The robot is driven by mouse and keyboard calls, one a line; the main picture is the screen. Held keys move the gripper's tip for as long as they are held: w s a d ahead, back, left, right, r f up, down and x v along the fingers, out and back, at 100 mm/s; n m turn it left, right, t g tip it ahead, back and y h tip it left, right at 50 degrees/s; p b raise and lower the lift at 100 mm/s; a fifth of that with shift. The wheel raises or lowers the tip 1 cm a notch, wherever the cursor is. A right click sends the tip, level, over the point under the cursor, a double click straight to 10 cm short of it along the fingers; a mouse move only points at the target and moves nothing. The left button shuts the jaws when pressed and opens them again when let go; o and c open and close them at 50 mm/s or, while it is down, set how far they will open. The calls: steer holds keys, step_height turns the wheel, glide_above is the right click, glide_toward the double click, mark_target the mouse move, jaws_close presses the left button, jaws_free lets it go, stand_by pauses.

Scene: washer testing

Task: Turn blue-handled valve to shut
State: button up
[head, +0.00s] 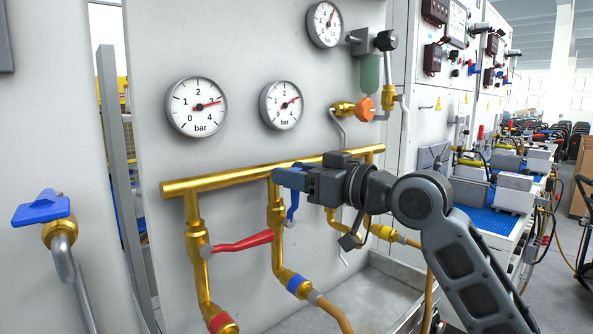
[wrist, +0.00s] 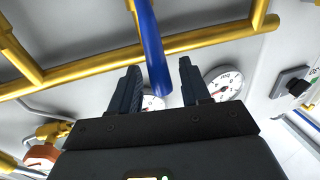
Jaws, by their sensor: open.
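The blue valve handle (head: 292,207) is on the second brass down-pipe (head: 276,215), below the horizontal brass pipe. Its lower end shows hanging down beneath my gripper (head: 284,178), and the rest is hidden behind the gripper. In the wrist view the blue handle (wrist: 152,45) runs between the two fingers of my gripper (wrist: 160,70). The fingers are apart, with a gap visible on each side of the handle.
A red-handled valve (head: 243,242) is close to the left. Another blue handle (head: 42,207) is on a separate pipe at far left. The horizontal brass pipe (head: 225,180) and gauges (head: 197,106) are on the panel. A green-bowled filter unit (head: 370,75) is above.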

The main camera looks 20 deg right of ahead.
steer(key=shift+a, duration=0.1)
jaws_close()
stand_by(0.4)
